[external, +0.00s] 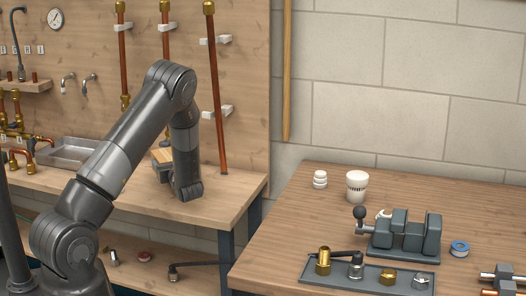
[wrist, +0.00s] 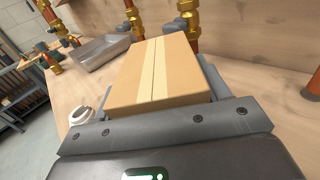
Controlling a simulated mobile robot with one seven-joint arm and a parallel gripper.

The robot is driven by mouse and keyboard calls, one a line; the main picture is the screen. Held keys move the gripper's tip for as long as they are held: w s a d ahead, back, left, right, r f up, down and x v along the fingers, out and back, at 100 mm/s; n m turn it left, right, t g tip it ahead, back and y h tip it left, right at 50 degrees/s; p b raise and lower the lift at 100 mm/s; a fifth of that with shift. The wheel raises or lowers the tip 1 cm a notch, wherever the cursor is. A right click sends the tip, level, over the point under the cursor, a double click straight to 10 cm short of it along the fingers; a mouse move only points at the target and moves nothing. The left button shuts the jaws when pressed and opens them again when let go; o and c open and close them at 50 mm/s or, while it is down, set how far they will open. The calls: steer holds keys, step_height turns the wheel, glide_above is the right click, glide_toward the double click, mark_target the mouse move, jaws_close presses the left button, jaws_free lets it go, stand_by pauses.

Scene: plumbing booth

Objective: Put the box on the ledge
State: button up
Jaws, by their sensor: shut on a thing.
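The box (wrist: 152,72) is a tan cardboard carton with a pale tape strip along its top. In the wrist view it sits between the fingers of my gripper (wrist: 160,88), which is shut on it. In the external view the box (external: 162,154) shows only partly, beside my wrist and low over the wooden workbench (external: 222,190); I cannot tell whether it touches the bench. My gripper (external: 161,168) is mostly hidden by the arm there. A small wooden ledge (external: 28,87) is fixed to the back panel at the far left, with small fittings on it.
A metal tray (external: 72,151) lies on the bench left of the box. Upright copper pipes (external: 216,100) with brass ends stand along the panel. The right table (external: 300,215) holds a vise, a cup and fittings. A lower shelf (external: 150,262) holds loose parts.

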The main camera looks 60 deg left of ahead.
steer(key=shift+f, duration=1.8)
steer(key=shift+f, duration=0.2)
steer(key=o, duration=1.2)
steer(key=shift+c, duration=0.2)
steer(key=shift+r, duration=0.2)
steer(key=d, duration=1.2)
